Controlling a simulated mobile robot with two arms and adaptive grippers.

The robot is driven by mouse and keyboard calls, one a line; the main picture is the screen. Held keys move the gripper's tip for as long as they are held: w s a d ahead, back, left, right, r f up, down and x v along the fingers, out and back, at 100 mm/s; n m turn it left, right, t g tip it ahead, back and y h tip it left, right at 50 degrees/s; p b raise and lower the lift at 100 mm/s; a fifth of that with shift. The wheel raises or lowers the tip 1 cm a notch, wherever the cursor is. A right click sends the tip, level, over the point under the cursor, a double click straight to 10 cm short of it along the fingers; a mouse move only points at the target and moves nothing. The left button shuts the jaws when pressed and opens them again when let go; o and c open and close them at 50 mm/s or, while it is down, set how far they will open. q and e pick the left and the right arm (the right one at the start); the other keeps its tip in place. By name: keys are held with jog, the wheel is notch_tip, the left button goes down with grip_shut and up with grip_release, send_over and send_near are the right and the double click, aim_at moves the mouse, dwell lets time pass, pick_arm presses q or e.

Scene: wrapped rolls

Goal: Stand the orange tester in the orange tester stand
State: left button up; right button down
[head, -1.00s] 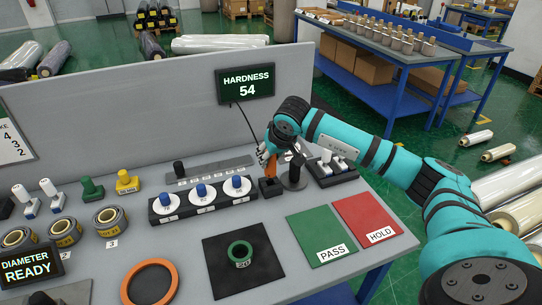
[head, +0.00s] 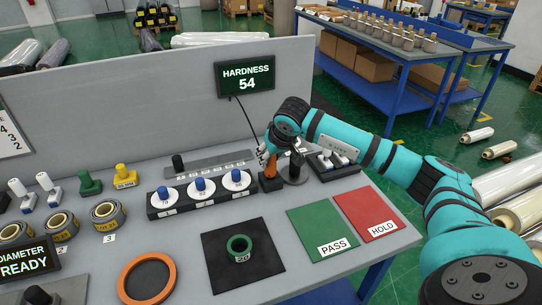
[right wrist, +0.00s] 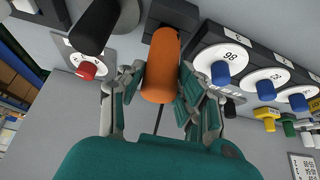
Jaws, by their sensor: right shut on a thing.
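The orange tester (head: 268,176) is held in my right gripper (head: 268,154), close above the bench toward its back right. Its lower end meets the black orange tester stand (head: 271,186); I cannot tell how deep it sits. In the right wrist view the tester (right wrist: 160,72) is between the two fingers of my right gripper (right wrist: 160,88), and its far end reaches the dark stand (right wrist: 175,14). The tester looks nearly upright in the head view. My left gripper is not in view.
A black post (head: 294,168) stands just right of the stand. A row of white discs with blue knobs (head: 200,190) lies to its left. The hardness display (head: 245,77) is behind. The green PASS mat (head: 322,230), red HOLD mat (head: 375,213) and a green roll (head: 239,248) on a black mat are in front.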

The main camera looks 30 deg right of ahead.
jog(key=shift+f, duration=0.35)
jog(key=c, duration=0.8)
grip_release()
jog(key=shift+c, duration=0.2)
jog(key=v, duration=1.2)
